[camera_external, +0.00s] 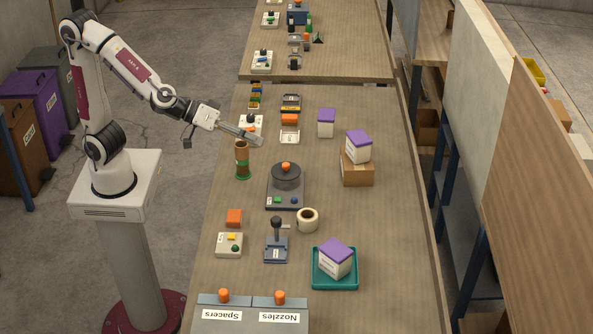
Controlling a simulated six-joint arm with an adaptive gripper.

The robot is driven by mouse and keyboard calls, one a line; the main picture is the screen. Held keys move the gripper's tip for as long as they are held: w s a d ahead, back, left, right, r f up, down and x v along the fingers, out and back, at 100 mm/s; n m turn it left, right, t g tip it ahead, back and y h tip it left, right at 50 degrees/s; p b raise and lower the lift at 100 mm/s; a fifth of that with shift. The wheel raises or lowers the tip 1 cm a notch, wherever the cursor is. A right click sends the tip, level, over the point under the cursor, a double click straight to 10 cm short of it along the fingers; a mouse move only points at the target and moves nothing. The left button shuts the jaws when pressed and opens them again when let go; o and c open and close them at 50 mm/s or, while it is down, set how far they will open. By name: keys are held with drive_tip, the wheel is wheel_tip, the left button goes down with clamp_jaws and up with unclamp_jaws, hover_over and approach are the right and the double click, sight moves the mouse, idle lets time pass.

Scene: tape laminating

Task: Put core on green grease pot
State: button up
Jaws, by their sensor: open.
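A brown tubular core (241,149) stands upright at the left side of the table, its dark open top showing. Directly below it is the green grease pot (243,173), with green and brown bands. The core appears to rest on the pot, but the seam is too small to be sure. My gripper (256,140) is open, its fingers pointing right and slightly down, just above and to the right of the core's top. I see nothing between its fingers.
A dark round turntable (286,178) with an orange knob stands right of the pot. Behind are a white device (289,135) and a purple-lidded box (326,124). A cream tape roll (307,220) and a blue lever press (276,246) are nearer.

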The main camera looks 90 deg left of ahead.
drive_tip(key=s+r+m+g+h, duration=0.25)
drive_tip(key=s+m, duration=0.35)
drive_tip(key=s, duration=0.5)
drive_tip(key=s+a+f+g+y, duration=0.1)
drive_tip(key=s+a+f+g, duration=0.1)
drive_tip(key=s+a, duration=0.3)
drive_tip(key=s+a+f+m+g+y, duration=0.1)
drive_tip(key=s+a+f, duration=0.3)
drive_tip(key=s, duration=0.7)
drive_tip(key=shift+a+f+g+y, duration=0.25)
drive_tip(key=shift+a+g+y, duration=0.2)
drive_tip(key=shift+a+g, duration=0.55)
